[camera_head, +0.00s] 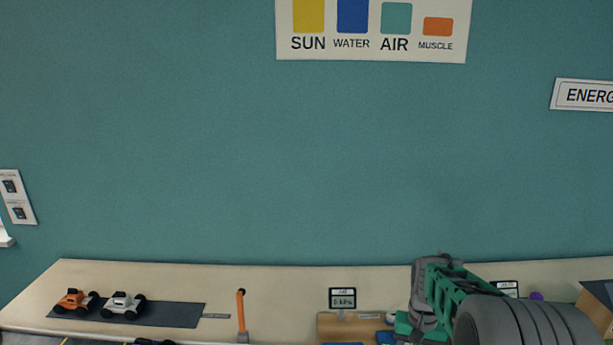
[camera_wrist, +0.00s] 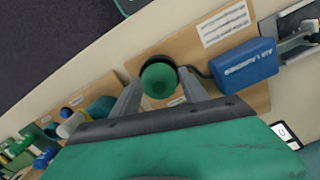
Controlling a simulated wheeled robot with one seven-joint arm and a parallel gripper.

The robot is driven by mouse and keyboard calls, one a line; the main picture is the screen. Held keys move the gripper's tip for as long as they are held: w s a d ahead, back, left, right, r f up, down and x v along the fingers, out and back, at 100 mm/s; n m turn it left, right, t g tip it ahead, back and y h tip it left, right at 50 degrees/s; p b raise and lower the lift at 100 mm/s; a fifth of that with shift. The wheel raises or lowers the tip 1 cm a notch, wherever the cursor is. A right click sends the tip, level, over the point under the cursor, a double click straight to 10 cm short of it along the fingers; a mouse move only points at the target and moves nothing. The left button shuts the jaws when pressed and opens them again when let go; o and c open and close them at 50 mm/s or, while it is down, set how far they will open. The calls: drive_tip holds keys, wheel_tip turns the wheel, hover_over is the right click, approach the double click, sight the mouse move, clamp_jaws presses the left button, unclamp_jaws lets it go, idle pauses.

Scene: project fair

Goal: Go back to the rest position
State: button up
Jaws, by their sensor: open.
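My gripper (camera_wrist: 160,77) is open in the wrist view, its two grey fingers spread. A round green knob (camera_wrist: 158,81) with a dark ring behind it shows between the fingers. I cannot tell whether either finger touches it. The knob belongs with a wooden board (camera_wrist: 152,53) that also carries a blue box (camera_wrist: 245,64), joined by a dark tube. In the head view my arm (camera_head: 440,300) reaches over the right part of the table (camera_head: 270,280); the fingertips are hidden there.
An orange toy car (camera_head: 75,300) and a white one (camera_head: 122,305) stand on a dark strip at the table's left. An orange-handled upright tool (camera_head: 241,315) and a small kPa display (camera_head: 342,299) stand nearer the middle. The teal wall above is clear apart from signs.

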drive_tip(key=s+a+f+n+b, duration=0.1)
drive_tip(key=s+a+b, duration=0.1)
drive_tip(key=s, duration=0.3)
drive_tip(key=s+a+f+t+b, duration=0.1)
drive_tip(key=s+a+b, duration=0.1)
drive_tip(key=s, duration=0.3)
drive_tip(key=s+a+f+n+b, duration=0.1)
drive_tip(key=s+a+b, duration=0.15)
drive_tip(key=s, duration=0.35)
drive_tip(key=a+r+t+b, duration=0.1)
drive_tip(key=w+a+r+n+t+b, duration=0.1)
drive_tip(key=a+r+t+b, duration=0.1)
drive_tip(key=shift+a, duration=0.25)
